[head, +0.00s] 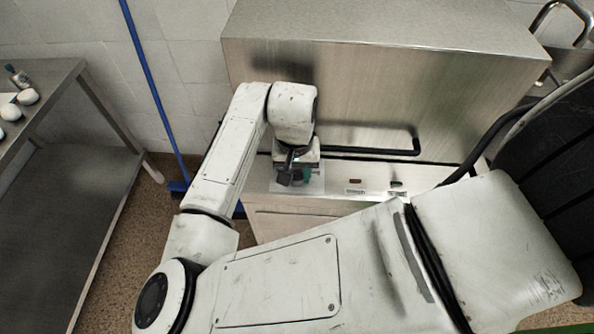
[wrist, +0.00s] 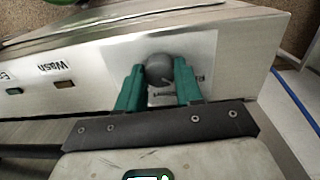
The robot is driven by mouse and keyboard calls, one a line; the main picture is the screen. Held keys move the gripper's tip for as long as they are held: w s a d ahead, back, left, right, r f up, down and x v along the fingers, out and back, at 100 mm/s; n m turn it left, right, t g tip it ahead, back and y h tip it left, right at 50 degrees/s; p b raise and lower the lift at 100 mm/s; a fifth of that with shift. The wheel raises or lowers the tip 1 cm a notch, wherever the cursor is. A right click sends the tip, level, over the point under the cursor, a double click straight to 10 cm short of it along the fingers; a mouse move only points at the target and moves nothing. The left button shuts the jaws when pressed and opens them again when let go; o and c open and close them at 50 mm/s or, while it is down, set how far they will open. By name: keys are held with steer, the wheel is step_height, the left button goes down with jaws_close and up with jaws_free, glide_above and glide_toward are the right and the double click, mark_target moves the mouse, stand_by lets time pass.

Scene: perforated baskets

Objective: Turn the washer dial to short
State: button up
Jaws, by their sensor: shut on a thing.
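The washer (head: 400,100) is a large steel machine at the back, with a narrow control panel (head: 345,186) below its black bar handle. In the wrist view the dial (wrist: 159,69) is a round dark grey knob on a pale plate on the panel (wrist: 95,75). My gripper (wrist: 160,80) has its two green fingers on either side of the dial, shut on it. In the head view my gripper (head: 293,178) is at the left part of the panel and hides the dial. The dial's pointer and setting cannot be made out.
A black bar handle (head: 370,151) runs just above the panel. A steel table (head: 60,150) with several small white items stands at the left. A blue pole (head: 155,90) leans against the tiled wall. A large black ribbed object (head: 555,150) is at the right.

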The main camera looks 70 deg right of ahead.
mark_target(297, 175)
steer(key=m, duration=0.5)
steer(key=shift+b, duration=0.4)
steer(key=m+b, duration=0.1)
steer(key=m, duration=0.4)
steer(key=shift+m, duration=0.3)
steer(key=o, duration=1)
steer(key=shift+o, duration=0.2)
steer(key=shift+r, duration=0.15)
step_height(297, 175, up, 11)
steer(key=shift+f, duration=0.2)
steer(key=shift+w+d, duration=0.1)
